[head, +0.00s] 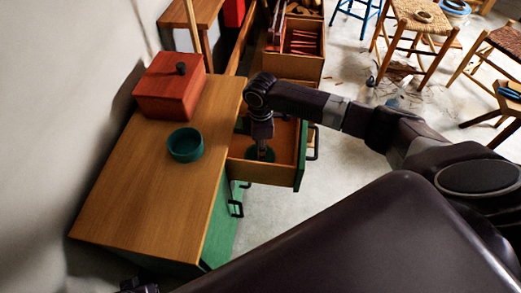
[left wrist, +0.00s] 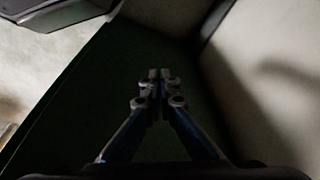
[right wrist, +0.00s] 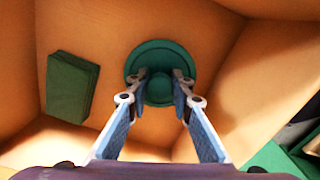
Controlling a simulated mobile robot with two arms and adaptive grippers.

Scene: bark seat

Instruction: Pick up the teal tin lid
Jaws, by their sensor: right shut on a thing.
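The teal tin lid (right wrist: 160,53) is a round disc with a knob, inside the open drawer (head: 243,171) of the cabinet. In the head view the lid (head: 266,156) is partly hidden by my right arm. My right gripper (right wrist: 159,86) reaches down into the drawer and is shut on the lid's knob, one finger on each side. I cannot tell whether the lid touches the drawer floor. A round teal open tin (head: 185,145) stands on the cabinet top. My left gripper (left wrist: 158,84) is empty, its fingertips together, beside the dark side of a piece of furniture.
A dark green block (right wrist: 72,84) lies in the drawer near the lid. The drawer walls surround my right gripper closely. A red box (head: 171,90) with a dark knob stands on the wooden cabinet top (head: 140,190). Stools (head: 418,20) stand at the back right.

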